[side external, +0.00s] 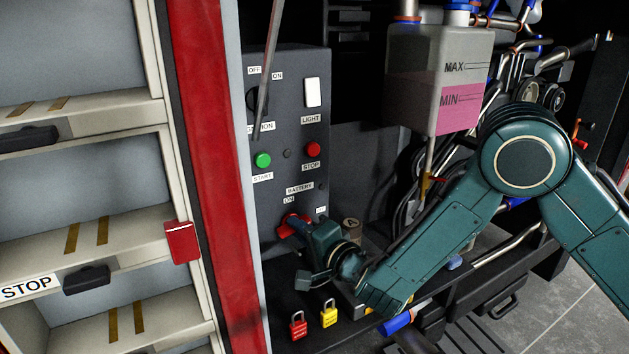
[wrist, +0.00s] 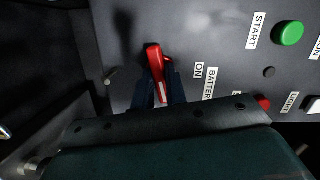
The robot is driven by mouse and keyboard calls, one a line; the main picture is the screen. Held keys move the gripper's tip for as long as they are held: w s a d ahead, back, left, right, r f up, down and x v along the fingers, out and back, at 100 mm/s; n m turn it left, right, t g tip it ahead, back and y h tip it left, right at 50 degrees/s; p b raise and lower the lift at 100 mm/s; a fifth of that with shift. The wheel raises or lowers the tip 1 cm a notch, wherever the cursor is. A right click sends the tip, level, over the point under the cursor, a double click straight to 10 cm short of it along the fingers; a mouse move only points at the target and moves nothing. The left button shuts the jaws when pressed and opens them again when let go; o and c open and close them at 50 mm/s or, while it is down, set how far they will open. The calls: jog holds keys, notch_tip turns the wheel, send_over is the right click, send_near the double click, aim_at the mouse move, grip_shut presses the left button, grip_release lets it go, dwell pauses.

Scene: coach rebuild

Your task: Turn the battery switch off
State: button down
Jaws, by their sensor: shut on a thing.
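The battery switch (side external: 288,228) is a red handle low on the grey control panel (side external: 291,110), under the "BATTERY" label with "ON" and a second small label. My gripper (side external: 298,224) reaches it from the right in the side view. In the wrist view the red battery switch (wrist: 156,62) sits between the two dark fingers of my gripper (wrist: 160,85), which are shut on it. Its handle points up and slightly left in that view. The "ON" label (wrist: 199,69) is just right of the handle. The second label is too small to read.
Above the switch are a green start button (side external: 263,160), a red stop button (side external: 313,149) and a white light switch (side external: 312,92). A red padlock (side external: 298,326) and a yellow padlock (side external: 328,314) lie below. A tank with pink fluid (side external: 437,80) hangs to the upper right.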

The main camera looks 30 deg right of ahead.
jog(key=shift+m+t, duration=0.3)
jog(key=shift+m, duration=0.8)
jog(key=c, duration=1.2)
grip_release()
jog(key=shift+c, duration=0.2)
jog(key=shift+s, duration=0.1)
jog(key=shift+s, duration=2.45)
jog(key=shift+r, duration=0.1)
notch_tip(320, 180, up, 20)
